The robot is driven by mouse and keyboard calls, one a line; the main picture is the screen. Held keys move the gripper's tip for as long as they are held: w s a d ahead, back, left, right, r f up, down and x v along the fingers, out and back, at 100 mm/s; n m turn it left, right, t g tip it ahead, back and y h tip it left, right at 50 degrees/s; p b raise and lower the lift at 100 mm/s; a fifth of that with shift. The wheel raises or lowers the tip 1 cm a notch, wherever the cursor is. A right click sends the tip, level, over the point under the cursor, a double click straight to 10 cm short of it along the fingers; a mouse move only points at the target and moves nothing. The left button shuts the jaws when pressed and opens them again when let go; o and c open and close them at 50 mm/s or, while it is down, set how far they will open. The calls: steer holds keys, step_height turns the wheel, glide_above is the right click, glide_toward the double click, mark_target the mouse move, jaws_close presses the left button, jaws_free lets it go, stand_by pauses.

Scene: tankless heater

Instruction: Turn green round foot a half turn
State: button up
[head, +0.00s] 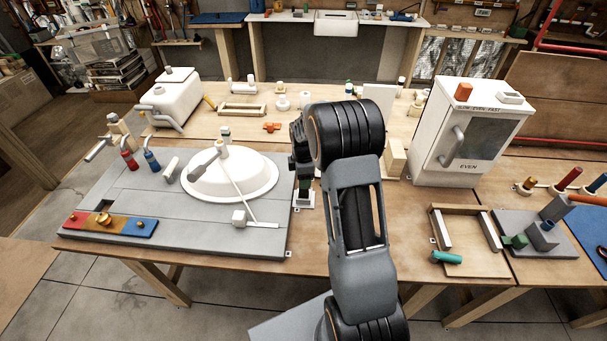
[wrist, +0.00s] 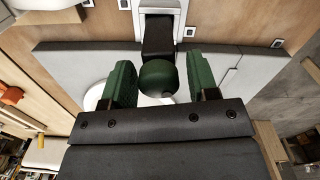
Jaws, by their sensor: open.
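The green round foot (wrist: 158,78) shows in the wrist view as a dark green ball-like knob at the end of a black block. That block joins a pale grey bracket (wrist: 160,18). My gripper (wrist: 160,68) is open, with one green-padded finger on each side of the foot. In the head view my gripper (head: 301,158) points down beside the right edge of the grey board. A small green part (head: 304,184) shows below it above a pale base; I cannot tell whether it is the foot.
The grey board (head: 110,190) with a white basin (head: 205,185) lies left of my gripper. A white cabinet (head: 430,150) and an open wooden frame (head: 490,240) stand to the right. Small parts stand behind.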

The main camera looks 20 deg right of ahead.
steer(key=shift+r, duration=0.1)
steer(key=shift+r+p, duration=1.65)
steer(key=shift+r, duration=0.75)
